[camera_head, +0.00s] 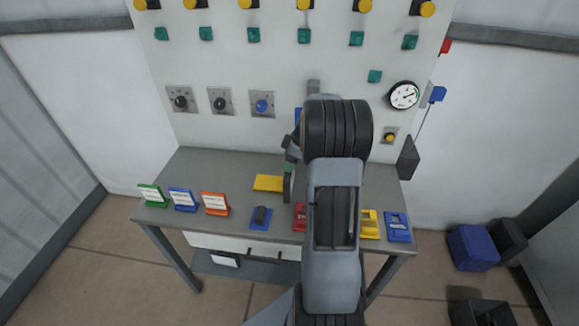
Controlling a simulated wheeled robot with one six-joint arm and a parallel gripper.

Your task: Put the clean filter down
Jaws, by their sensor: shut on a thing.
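My arm fills the middle of the view and hides most of my gripper (288,186). Only a grey edge of it shows left of the arm, low over the grey table (225,170). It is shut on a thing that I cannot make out. A flat yellow block (268,183) shows right beside that edge; I cannot tell whether it lies on the table or touches the gripper. A small green part (288,167) shows just above. I cannot tell for sure which thing is the clean filter.
Green (152,195), blue (183,199) and orange (215,203) label stands line the table's front left. A blue holder (261,217) with a dark piece, a red piece (299,216), a yellow piece (370,223) and a blue piece (397,226) sit along the front. A panel with knobs rises behind.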

